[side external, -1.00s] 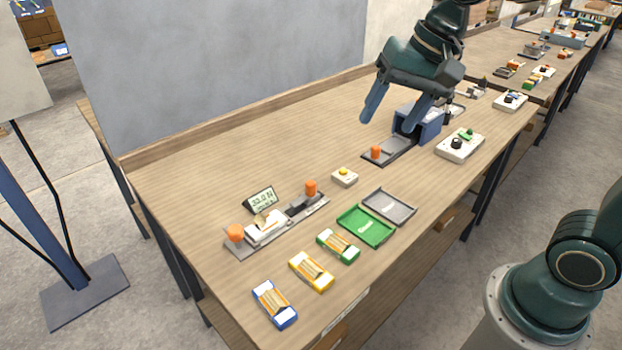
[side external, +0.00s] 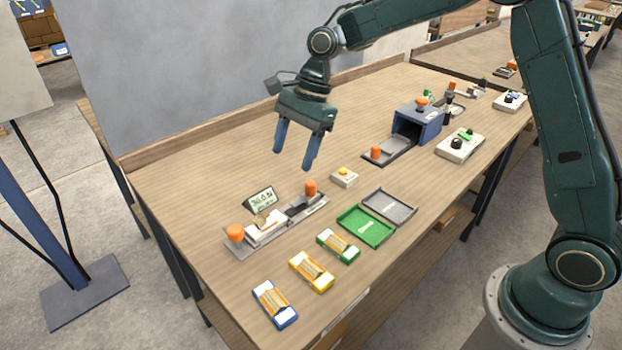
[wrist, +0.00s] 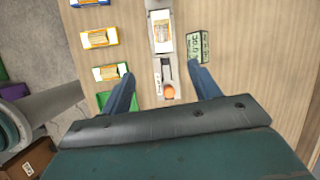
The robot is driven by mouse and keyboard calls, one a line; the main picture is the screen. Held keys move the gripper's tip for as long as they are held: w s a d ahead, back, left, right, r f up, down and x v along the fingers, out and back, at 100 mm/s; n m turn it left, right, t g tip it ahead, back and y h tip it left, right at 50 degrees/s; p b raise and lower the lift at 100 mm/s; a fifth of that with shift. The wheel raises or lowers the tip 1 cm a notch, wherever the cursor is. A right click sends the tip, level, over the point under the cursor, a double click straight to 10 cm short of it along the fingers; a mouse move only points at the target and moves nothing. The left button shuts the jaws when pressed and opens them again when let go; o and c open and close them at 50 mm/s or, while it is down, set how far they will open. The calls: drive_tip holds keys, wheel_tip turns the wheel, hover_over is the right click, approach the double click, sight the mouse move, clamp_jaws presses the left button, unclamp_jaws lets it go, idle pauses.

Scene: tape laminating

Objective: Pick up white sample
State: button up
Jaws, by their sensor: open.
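The white sample (side external: 266,231) appears as a white piece with a tan patch, lying on the grey fixture (side external: 318,205) with orange knobs. It also shows in the wrist view (wrist: 163,38), beyond my fingertips. My gripper (side external: 294,160) hangs above the table with its blue fingers pointing down, behind and above the fixture's right end. It is open and empty. In the wrist view my gripper (wrist: 160,71) spans the fixture's near end, around the line of an orange knob (wrist: 168,91).
A small display (side external: 261,201) stands behind the sample. Blue, yellow and green cartridges (side external: 311,271) lie along the front. A green tray (side external: 366,226) and a grey tray (side external: 390,207) lie to the right, and a yellow-button box (side external: 344,177) is nearby. A blue machine (side external: 418,124) stands further back.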

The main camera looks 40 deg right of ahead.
drive_tip(key=shift+w+a+f+m, duration=0.15)
drive_tip(key=shift+w+f+m, duration=0.2)
drive_tip(key=shift+f, duration=0.25)
drive_tip(key=shift+w+a+f+m, duration=0.15)
drive_tip(key=shift+w+f+m, duration=0.15)
drive_tip(key=shift+f, duration=0.25)
drive_tip(key=shift+f, duration=0.1)
hover_over(272, 215)
drive_tip(key=d, duration=0.2)
drive_tip(key=shift+f, duration=3.85)
drive_tip(key=shift+x, duration=2.55)
drive_tip(key=shift+s+a, duration=0.1)
